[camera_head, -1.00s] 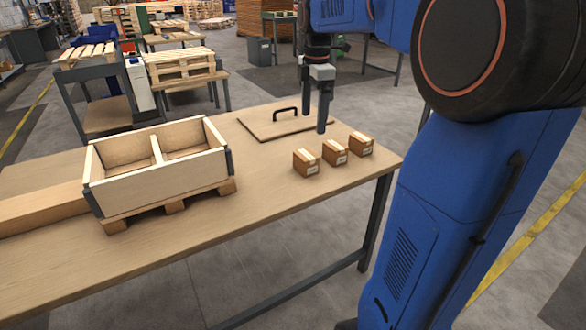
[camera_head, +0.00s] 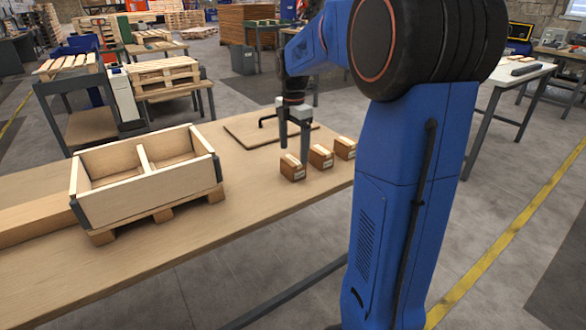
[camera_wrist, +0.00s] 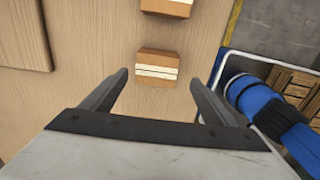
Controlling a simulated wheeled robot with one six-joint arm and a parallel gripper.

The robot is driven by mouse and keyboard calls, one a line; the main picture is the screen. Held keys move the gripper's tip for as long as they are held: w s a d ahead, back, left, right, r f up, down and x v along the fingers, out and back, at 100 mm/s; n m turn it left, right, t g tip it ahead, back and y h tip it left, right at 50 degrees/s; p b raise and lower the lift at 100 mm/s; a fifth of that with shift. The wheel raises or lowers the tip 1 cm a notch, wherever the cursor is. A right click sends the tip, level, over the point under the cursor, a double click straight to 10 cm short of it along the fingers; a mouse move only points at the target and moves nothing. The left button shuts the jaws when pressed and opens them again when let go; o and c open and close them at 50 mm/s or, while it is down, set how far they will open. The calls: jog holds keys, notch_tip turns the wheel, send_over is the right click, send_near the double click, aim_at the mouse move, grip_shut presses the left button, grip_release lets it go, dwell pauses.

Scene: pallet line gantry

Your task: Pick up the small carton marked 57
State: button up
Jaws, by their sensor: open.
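Three small brown cartons with pale labels stand in a row on the wooden table: a left one (camera_head: 292,170), a middle one (camera_head: 320,157) and a right one (camera_head: 345,148). The labels are too small to read, so I cannot tell which is marked 57. My gripper (camera_head: 294,156) is open and points down over the left end of the row. In the wrist view, one carton (camera_wrist: 157,68) lies ahead of the open, empty fingers (camera_wrist: 158,80), roughly centred between them. Another carton (camera_wrist: 167,7) is cut by the top edge.
A two-compartment wooden box (camera_head: 146,186) sits on a small pallet at the table's left. A flat board with a black handle (camera_head: 268,121) lies behind the cartons. The table (camera_head: 240,215) is bare in front of them; its right edge is close to the row.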

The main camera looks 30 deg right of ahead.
aim_at(293, 159)
jog(key=shift+w+d+f, duration=0.1)
jog(key=shift+w+f, duration=0.1)
jog(key=shift+f, duration=1.5)
jog(key=shift+w+d+f, duration=0.1)
jog(key=shift+w+f, duration=0.05)
jog(key=shift+f, duration=1.55)
jog(key=c, duration=1.3)
